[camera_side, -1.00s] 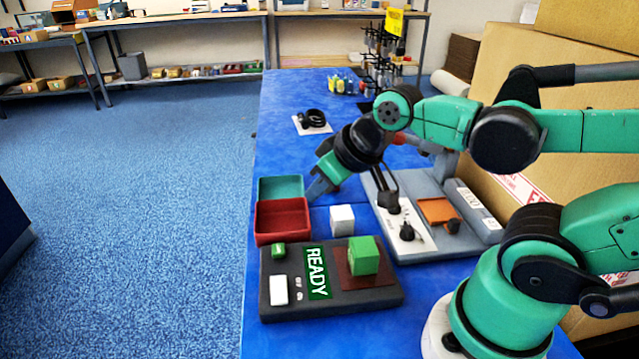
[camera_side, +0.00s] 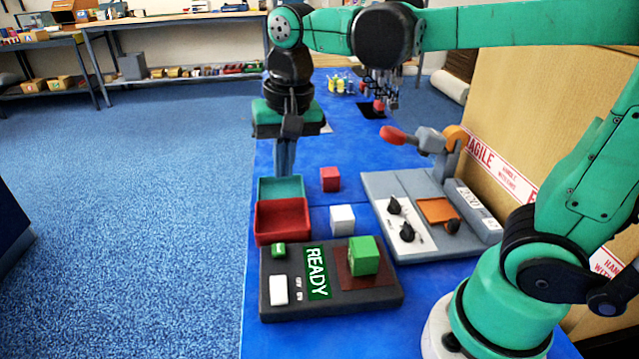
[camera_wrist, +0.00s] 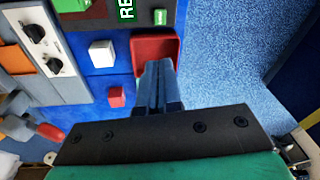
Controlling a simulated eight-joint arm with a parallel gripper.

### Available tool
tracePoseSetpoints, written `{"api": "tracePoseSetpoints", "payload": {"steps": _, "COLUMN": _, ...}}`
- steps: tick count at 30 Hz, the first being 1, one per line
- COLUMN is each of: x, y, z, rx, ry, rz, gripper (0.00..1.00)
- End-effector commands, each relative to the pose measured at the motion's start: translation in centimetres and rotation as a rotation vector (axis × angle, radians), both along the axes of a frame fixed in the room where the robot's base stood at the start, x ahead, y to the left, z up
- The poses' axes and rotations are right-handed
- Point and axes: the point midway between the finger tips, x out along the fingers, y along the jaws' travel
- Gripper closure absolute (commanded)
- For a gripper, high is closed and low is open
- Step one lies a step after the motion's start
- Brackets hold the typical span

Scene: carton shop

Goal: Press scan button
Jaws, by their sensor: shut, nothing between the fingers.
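The dark scanner panel (camera_side: 335,308) lies on the blue table's near end. It bears a green READY display (camera_side: 316,273), a small green button (camera_side: 278,251) with an unreadable marking and a white key (camera_side: 278,290). A green cube (camera_side: 363,255) sits on the panel's brown pad (camera_side: 350,280). In the wrist view the small green button (camera_wrist: 160,17) is near the top edge. My gripper (camera_side: 286,172) points down, shut and empty, behind the panel at the teal bin. In the wrist view its fingertips (camera_wrist: 158,66) overlap the red bin (camera_wrist: 141,50); their height is unclear.
A teal bin (camera_side: 281,185) and a red bin (camera_side: 281,236) stand between gripper and panel. A white cube (camera_side: 342,219) and a red cube (camera_side: 330,179) lie beside them. A grey machine (camera_side: 380,185) with knobs and a red-tipped lever (camera_side: 394,135) stands right.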

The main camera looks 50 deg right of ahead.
Motion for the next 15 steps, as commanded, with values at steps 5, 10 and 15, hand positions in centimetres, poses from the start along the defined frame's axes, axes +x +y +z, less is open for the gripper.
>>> {"api": "tracePoseSetpoints", "payload": {"steps": 5, "x": 1.16, "y": 0.84, "z": 0.38, "rx": 0.004, "ry": 0.113, "rz": -0.139, "gripper": 1.0}}
{"api": "tracePoseSetpoints", "payload": {"steps": 10, "x": 1.49, "y": 1.1, "z": 0.45, "rx": 0.002, "ry": 0.154, "rz": -0.195, "gripper": 1.0}}
{"api": "tracePoseSetpoints", "payload": {"steps": 15, "x": 1.48, "y": 1.12, "z": 0.46, "rx": 0.001, "ry": 0.157, "rz": -0.2, "gripper": 1.0}}
